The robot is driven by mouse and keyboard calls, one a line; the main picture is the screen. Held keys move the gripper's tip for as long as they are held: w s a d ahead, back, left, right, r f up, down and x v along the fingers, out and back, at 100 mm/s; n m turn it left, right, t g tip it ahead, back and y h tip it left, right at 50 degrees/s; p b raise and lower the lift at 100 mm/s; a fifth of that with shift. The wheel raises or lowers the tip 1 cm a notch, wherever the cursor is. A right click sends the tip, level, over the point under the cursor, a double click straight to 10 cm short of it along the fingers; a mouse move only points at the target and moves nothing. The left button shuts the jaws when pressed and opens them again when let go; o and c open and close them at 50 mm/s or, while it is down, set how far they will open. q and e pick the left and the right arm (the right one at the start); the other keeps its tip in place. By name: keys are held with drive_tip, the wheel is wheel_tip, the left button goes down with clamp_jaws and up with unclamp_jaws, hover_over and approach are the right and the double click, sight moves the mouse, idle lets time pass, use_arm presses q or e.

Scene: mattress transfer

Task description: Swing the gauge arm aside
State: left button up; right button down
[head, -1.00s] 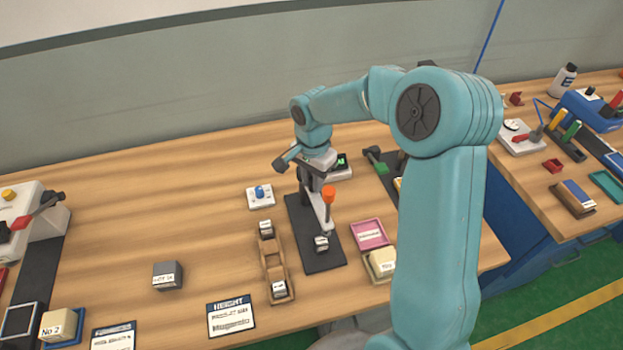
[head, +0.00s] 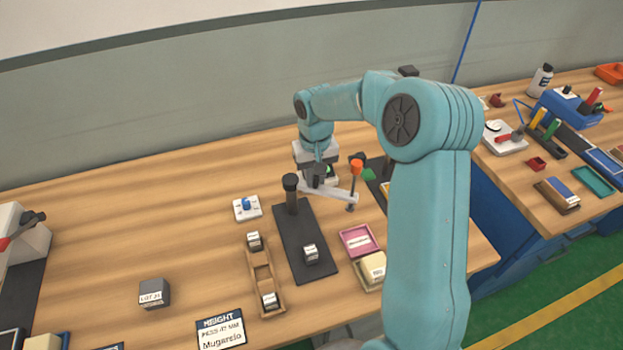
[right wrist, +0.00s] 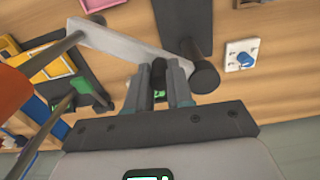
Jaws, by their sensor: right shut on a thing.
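The gauge arm (head: 335,194) is a light grey bar. It runs from a black post (head: 291,193) out to the right, past the edge of the dark base plate (head: 291,233). An orange-topped plunger (head: 356,167) stands at its outer end. A small labelled dark block (head: 311,254) sits on the plate, with no bar above it. My right gripper (head: 317,182) is shut on the bar near the post. The right wrist view also shows the bar (right wrist: 115,42) at its fingertips, with the post (right wrist: 205,77) beside them. My left gripper is not in view.
A blue-knobbed white box (head: 246,208) stands left of the post. A wooden rack (head: 262,270) with small blocks lies left of the plate. A pink tray (head: 359,241) and a cream block (head: 372,268) are to its right. Open tabletop lies farther left.

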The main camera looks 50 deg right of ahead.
drive_tip(key=shift+w+d+n, duration=0.25)
drive_tip(key=shift+d+n, duration=0.15)
drive_tip(key=shift+n, duration=0.45)
drive_tip(key=shift+w+d+n, duration=0.25)
drive_tip(key=shift+d+n, duration=0.15)
drive_tip(key=shift+n, duration=0.45)
drive_tip(key=c, duration=1)
unclamp_jaws()
drive_tip(key=shift+r, duration=0.1)
wheel_tip(320, 180, up, 16)
drive_tip(key=shift+r, duration=0.1)
